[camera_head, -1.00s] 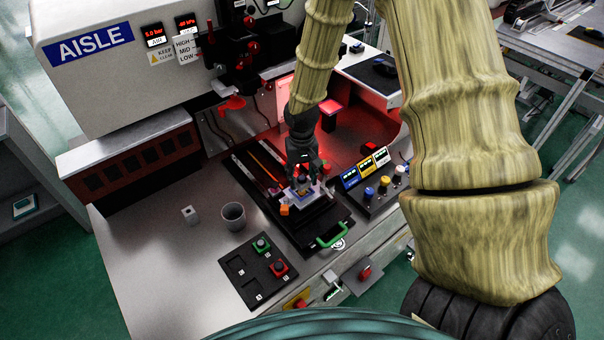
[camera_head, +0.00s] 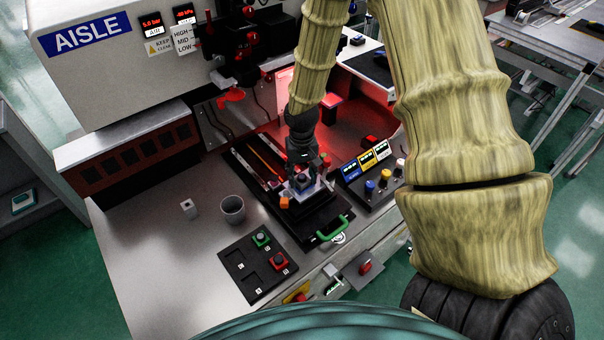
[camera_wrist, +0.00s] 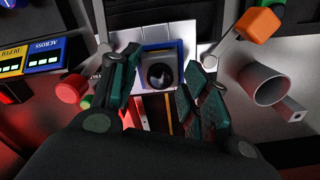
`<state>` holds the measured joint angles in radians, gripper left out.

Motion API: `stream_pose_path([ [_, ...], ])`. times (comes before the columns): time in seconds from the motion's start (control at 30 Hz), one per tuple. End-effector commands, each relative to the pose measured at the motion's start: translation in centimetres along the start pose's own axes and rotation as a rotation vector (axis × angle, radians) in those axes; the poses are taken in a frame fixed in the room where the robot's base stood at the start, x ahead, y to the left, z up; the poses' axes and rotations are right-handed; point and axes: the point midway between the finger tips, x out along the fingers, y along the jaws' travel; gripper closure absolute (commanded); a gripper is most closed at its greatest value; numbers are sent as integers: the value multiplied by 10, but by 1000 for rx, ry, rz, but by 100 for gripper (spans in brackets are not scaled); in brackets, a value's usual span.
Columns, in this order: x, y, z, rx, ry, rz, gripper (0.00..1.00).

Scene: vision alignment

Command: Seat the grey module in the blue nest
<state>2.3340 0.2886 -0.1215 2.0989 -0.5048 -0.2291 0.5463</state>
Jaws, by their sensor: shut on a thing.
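My gripper (camera_wrist: 160,86) points down over the fixture, its two dark fingers on either side of the grey module (camera_wrist: 160,57), shut on it. The module is a small light-grey block with a dark round lens on top. The blue nest (camera_wrist: 181,50) shows as a blue rim along the module's far and right sides in the wrist view. The module is over the nest opening; whether it sits fully down or is tilted cannot be told. In the head view my gripper (camera_head: 301,168) hides most of both.
An orange block (camera_head: 284,203) is beside the nest, and a green handle (camera_head: 332,229) is at the fixture's front. Control boxes with knobs (camera_head: 370,186) stand close on the right.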

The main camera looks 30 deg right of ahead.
Motion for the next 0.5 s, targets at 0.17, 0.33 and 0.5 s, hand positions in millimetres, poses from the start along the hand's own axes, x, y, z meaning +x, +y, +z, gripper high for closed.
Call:
stream_pose_path([
  [0.17, 0, 0, 0, 0, 0, 0, 40],
  [0.33, 0, 0, 0, 0, 0, 0, 29],
  [0.5, 0, 0, 0, 0, 0, 0, 29],
])
